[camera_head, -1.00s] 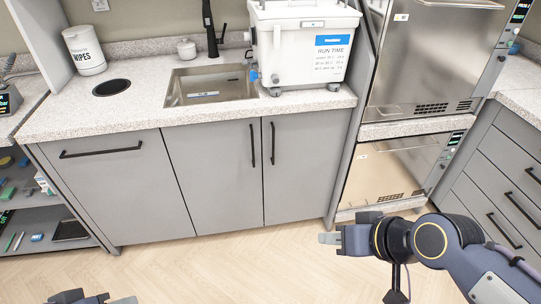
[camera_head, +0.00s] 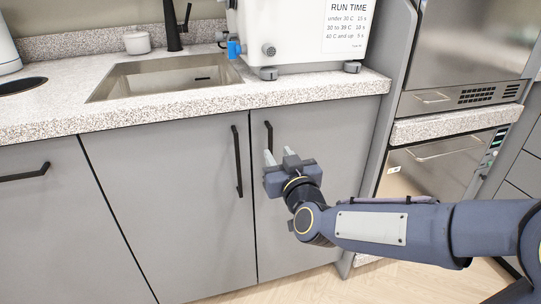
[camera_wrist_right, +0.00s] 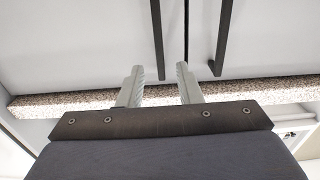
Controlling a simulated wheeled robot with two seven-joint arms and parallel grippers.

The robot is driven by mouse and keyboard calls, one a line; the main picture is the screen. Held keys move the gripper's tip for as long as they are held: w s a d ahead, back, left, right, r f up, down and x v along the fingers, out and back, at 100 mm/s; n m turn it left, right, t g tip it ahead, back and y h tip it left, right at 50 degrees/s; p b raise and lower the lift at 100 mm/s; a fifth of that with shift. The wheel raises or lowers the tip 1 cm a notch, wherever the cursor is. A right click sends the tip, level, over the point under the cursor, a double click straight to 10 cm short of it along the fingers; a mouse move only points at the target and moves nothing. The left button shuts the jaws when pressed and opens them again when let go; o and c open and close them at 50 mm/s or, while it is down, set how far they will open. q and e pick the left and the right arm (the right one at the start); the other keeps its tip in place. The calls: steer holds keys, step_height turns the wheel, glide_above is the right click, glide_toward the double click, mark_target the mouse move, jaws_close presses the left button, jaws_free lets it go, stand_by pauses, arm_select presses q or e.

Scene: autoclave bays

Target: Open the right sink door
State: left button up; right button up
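The right sink door (camera_head: 310,190) is a grey cabinet door below the sink, and it is shut. Its black vertical handle (camera_head: 268,136) is near its left edge, with the lower part hidden behind my right gripper. My right gripper (camera_head: 279,155) is in front of this handle, fingers apart and empty. In the right wrist view, which looks upside down, the handle (camera_wrist_right: 157,40) lines up between the open fingers (camera_wrist_right: 158,84); I see no clear contact. My left gripper is out of view.
The left sink door (camera_head: 170,210), also shut, has its own black handle (camera_head: 237,162) close by. The speckled countertop (camera_head: 200,104) juts out above. A white bath unit (camera_head: 300,30) stands on it. Steel autoclaves (camera_head: 440,165) are at the right.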

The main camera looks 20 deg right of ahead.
mark_target(271, 143)
steer(key=w+b, duration=0.1)
steer(key=w, duration=0.6)
steer(key=shift+a, duration=0.1)
steer(key=shift+c, duration=0.4)
jaws_close()
